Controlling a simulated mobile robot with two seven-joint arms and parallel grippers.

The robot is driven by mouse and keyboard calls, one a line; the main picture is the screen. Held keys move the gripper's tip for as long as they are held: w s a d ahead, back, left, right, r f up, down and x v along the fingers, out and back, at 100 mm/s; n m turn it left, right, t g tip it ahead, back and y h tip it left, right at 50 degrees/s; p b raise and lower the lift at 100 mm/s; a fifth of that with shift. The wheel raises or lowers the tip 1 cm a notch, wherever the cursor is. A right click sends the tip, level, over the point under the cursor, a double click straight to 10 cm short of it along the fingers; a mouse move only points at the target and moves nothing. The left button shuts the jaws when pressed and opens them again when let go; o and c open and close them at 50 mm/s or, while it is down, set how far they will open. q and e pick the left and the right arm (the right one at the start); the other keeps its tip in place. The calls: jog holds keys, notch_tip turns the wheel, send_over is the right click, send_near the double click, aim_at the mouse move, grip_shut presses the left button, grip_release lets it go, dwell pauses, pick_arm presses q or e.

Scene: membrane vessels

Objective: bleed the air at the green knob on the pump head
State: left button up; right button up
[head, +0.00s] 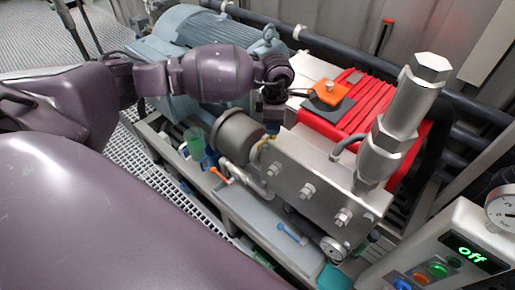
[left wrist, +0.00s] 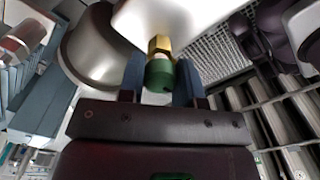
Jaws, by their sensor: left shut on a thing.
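The green knob (left wrist: 160,75) sits on a brass fitting (left wrist: 159,46) in the left wrist view. My left gripper (left wrist: 160,84) has its two blue fingers on either side of the knob and is shut on it. In the head view my left gripper (head: 272,126) reaches down at the left end of the steel pump head (head: 318,185), and the knob is hidden there by the gripper. The pump head has several large bolts and stands in front of the red pump body (head: 362,108). My right gripper is not in view.
A blue-grey motor (head: 180,55) stands behind my left arm. A steel cylinder (head: 405,105) rises at the right of the pump. A green cup (head: 194,143) and a blue-handled tool (head: 291,234) are on the base. A control box (head: 455,235) reads "off".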

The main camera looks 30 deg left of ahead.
pick_arm(q)
jog(key=shift+r+n+p, duration=0.2)
jog(key=shift+n+p, duration=0.2)
jog(key=shift+n, duration=0.5)
jog(key=shift+f+n, duration=0.15)
jog(key=shift+n, duration=0.25)
jog(key=n+p, duration=0.1)
jog(key=n, duration=0.2)
jog(key=shift+p, duration=0.4)
jog(key=shift+n, duration=0.6)
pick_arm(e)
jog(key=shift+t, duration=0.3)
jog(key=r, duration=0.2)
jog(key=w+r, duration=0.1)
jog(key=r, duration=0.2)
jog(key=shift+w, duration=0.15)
pick_arm(q)
jog(key=shift+n+p, duration=0.9)
jog(key=shift+n, duration=0.2)
jog(key=shift+n+p, duration=0.3)
jog(key=shift+n, duration=0.5)
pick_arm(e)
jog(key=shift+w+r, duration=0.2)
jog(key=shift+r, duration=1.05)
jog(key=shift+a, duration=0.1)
pick_arm(q)
jog(key=shift+f, duration=0.1)
